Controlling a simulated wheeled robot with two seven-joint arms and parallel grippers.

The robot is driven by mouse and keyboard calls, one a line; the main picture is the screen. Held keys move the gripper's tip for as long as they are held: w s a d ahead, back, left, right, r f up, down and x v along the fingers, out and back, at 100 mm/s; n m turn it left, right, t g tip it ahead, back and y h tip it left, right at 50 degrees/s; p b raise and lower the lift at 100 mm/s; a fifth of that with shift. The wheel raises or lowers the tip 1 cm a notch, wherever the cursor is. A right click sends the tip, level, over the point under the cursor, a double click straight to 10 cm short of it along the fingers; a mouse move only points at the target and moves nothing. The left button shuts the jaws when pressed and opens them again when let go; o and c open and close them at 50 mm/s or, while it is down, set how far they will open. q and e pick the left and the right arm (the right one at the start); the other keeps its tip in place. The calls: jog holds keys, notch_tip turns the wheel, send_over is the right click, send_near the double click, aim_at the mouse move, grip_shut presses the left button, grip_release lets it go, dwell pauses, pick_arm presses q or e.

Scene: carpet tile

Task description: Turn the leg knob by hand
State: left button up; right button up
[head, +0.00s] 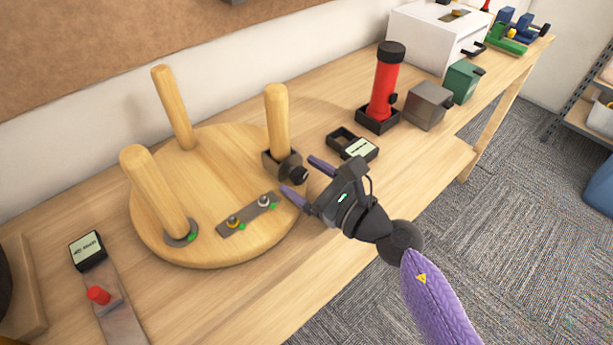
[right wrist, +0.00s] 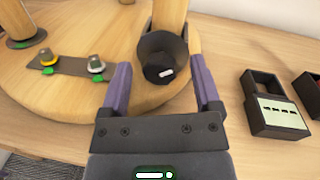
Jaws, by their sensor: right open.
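The round wooden stool top (head: 165,240) lies on the workbench with three wooden legs pointing up. The right-hand leg (head: 277,118) stands in a dark square bracket that carries a black leg knob (head: 293,173). In the right wrist view the knob (right wrist: 162,62) faces the camera with a small white mark on its end. My right gripper (head: 307,180) is open and empty. Its purple fingers (right wrist: 160,90) point at the knob from either side, and the knob shows ahead between them. I cannot tell whether either finger touches it. My left gripper is not in view.
A metal plate with two small fittings (head: 249,214) lies on the stool top. A small black tray with a labelled display (head: 360,149) sits right of the knob. A red cylinder (head: 383,88) and a grey box (head: 428,105) stand farther back. Bare bench lies in front.

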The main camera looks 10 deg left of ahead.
grip_shut()
jog(key=m, duration=0.5)
jog(key=shift+m+t, duration=0.3)
jog(key=shift+m, duration=0.1)
jog(key=shift+y, duration=0.3)
grip_release()
jog(key=v, duration=1)
jog(key=shift+p, duration=0.35)
